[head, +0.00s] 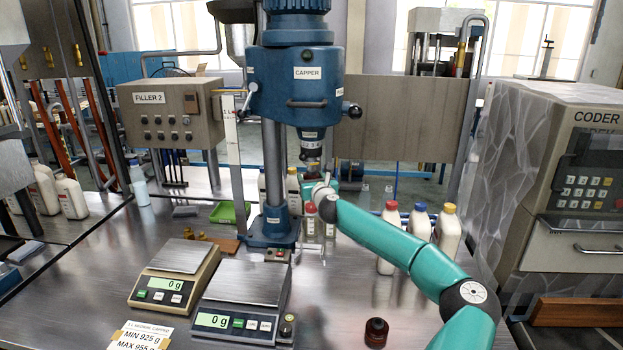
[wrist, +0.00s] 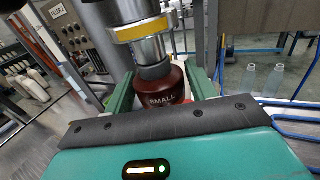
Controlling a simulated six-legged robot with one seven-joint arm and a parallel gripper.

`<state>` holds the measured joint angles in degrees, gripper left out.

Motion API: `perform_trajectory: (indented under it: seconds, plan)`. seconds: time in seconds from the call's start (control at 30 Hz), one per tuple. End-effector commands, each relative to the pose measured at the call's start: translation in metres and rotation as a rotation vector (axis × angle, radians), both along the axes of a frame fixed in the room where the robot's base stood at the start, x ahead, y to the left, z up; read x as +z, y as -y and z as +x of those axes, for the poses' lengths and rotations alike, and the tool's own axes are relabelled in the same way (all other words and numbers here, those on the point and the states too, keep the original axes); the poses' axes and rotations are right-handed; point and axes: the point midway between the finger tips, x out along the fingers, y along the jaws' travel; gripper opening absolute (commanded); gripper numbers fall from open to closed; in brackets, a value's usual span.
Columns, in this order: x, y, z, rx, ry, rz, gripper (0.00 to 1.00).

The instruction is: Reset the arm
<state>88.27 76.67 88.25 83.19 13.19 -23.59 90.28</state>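My arm reaches across the bench from the lower right in the head view. My gripper (head: 318,184) is up under the blue capper (head: 297,85), at its lower spindle. In the wrist view, the green fingers of my gripper (wrist: 160,82) stand on either side of a dark red chuck piece (wrist: 163,88) marked "SMALL". This piece sits directly below the capper's metal spindle (wrist: 145,45) with its yellow band. The fingers are very close to its sides; I cannot tell whether they touch it. The gripper body hides the piece's lower part.
White bottles with coloured caps (head: 448,230) stand right of the capper, near my forearm. Two scales (head: 240,310) reading 0 g are at front left. A dark red-brown round piece (head: 376,333) lies on the front bench. The coder (head: 560,180) stands at right.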

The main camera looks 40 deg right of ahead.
Motion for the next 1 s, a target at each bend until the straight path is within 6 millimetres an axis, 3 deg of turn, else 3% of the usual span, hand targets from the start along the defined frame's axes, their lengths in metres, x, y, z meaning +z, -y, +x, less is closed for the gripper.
perform_trajectory:
  seconds: [0.03, 0.2, 1.0]
  plan:
    - [0.0001, -0.0001, 0.0, 0.0, 0.0, 0.0, 0.45]
    - [0.0001, 0.0, 0.0, 0.0, 0.0, 0.0, 0.12]
    - [-0.0024, 0.0007, -0.0003, -0.001, 0.0, 0.0, 0.11]
